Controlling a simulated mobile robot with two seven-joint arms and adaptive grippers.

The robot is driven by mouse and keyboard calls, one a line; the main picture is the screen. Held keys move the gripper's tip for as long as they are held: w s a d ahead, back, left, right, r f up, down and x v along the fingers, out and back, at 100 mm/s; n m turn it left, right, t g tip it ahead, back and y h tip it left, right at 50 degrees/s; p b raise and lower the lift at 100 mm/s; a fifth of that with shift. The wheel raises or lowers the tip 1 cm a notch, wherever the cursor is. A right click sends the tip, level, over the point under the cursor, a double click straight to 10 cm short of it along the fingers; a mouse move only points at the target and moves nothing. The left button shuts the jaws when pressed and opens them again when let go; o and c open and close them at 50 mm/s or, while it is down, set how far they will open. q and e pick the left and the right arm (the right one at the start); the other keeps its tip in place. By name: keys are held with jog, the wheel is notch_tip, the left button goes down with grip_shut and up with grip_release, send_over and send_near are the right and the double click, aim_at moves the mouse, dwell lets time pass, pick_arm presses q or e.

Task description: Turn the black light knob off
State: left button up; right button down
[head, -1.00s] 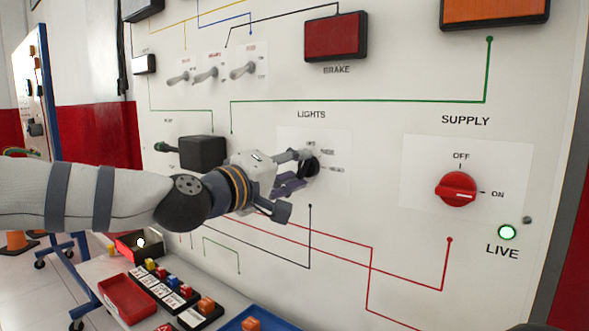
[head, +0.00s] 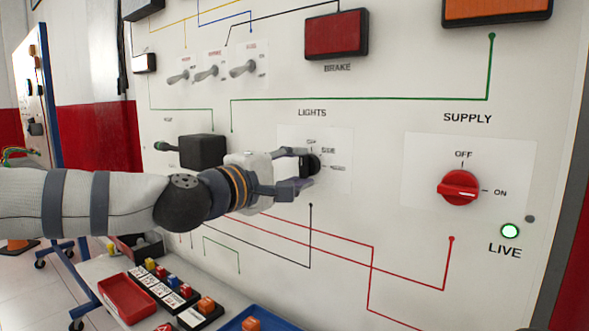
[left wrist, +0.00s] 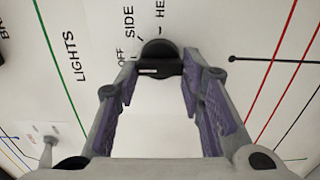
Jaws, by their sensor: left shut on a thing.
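The black light knob (head: 315,164) is on the panel under LIGHTS, with OFF above it, SIDE at upper right and HEAD at right. My left gripper (head: 305,166) is at the knob, with one finger above and one below in the head view. In the left wrist view, the fingers (left wrist: 158,75) are shut on the raised bar of the knob (left wrist: 158,62). The white mark on the bar is at its left end, on the side of the OFF label. The fingers partly hide the knob in the head view. My right gripper is not in view.
The red supply knob (head: 460,188) is to the right, at ON, above a lit green LIVE lamp (head: 510,231). Toggle switches (head: 243,69) and a black box (head: 203,151) are to the left. A red tray (head: 127,299) stands on the bench below.

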pick_arm(q)
jog(key=o, duration=1.1)
jog(key=shift+o, duration=0.2)
jog(key=v, duration=1.2)
